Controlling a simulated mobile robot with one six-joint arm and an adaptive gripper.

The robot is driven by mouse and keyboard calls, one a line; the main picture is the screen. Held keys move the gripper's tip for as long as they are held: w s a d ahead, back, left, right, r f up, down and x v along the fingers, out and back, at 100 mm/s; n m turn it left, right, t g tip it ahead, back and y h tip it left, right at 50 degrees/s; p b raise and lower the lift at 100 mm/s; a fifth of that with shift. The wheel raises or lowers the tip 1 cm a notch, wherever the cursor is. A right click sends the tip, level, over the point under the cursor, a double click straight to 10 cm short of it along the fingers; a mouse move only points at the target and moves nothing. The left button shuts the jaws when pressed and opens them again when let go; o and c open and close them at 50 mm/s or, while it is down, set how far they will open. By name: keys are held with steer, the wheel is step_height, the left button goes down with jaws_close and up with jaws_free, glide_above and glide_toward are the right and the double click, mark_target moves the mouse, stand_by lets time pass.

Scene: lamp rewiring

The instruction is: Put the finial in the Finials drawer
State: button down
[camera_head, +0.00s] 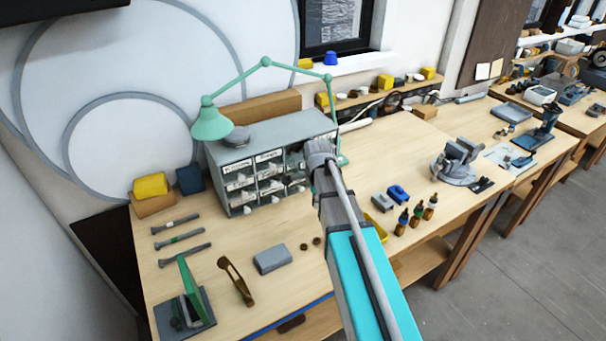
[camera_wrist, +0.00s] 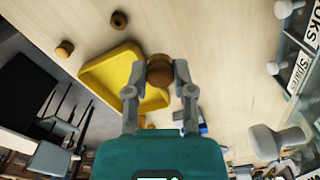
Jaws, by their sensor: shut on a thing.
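A small round brass-brown finial (camera_wrist: 160,70) sits between the fingertips of my gripper (camera_wrist: 161,80) in the wrist view. My gripper is shut on it, above the bench and over the yellow tray. In the head view my arm hides the fingertips and the finial. The grey drawer cabinet (camera_head: 240,155) stands on the bench behind and left of my arm, with labelled drawers in rows. At the wrist view's right edge its labels read "Spares" (camera_wrist: 299,72) and partly "ooks". I cannot make out a Finials label, and my arm covers part of the cabinet's right side.
A yellow tray (camera_wrist: 100,75) lies below my gripper. A green lamp (camera_head: 212,122) arches over the cabinet. Several dropper bottles (camera_head: 402,221) stand to the right.

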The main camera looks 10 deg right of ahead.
steer(key=shift+f+b, duration=1.15)
steer(key=shift+f, duration=0.5)
steer(key=shift+s, duration=0.1)
